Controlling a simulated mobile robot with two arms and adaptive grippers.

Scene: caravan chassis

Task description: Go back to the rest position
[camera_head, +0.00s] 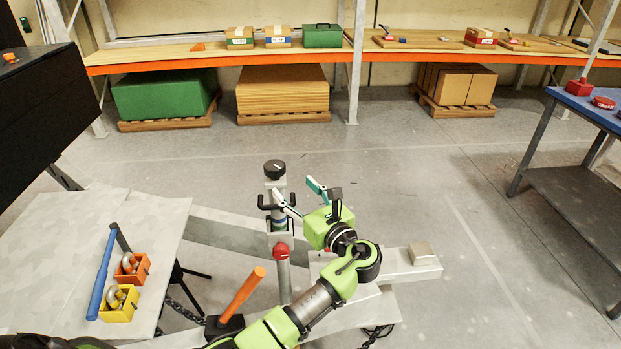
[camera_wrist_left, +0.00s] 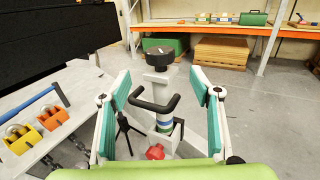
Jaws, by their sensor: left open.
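My left gripper (camera_head: 301,198) reaches in green and white from the lower middle of the head view. Its jaws are open beside the jockey wheel post, a grey upright with a black round knob (camera_head: 274,169) and a black handle (camera_head: 262,203). In the left wrist view the two teal finger pads (camera_wrist_left: 160,105) stand wide apart, with the post and its black handle (camera_wrist_left: 155,103) showing between them. Nothing is gripped, and the picture does not settle whether a finger touches the post. A red knob (camera_head: 281,251) sits lower on the post. My right gripper is not in view.
A blue table (camera_head: 590,108) stands right; floor between is clear.

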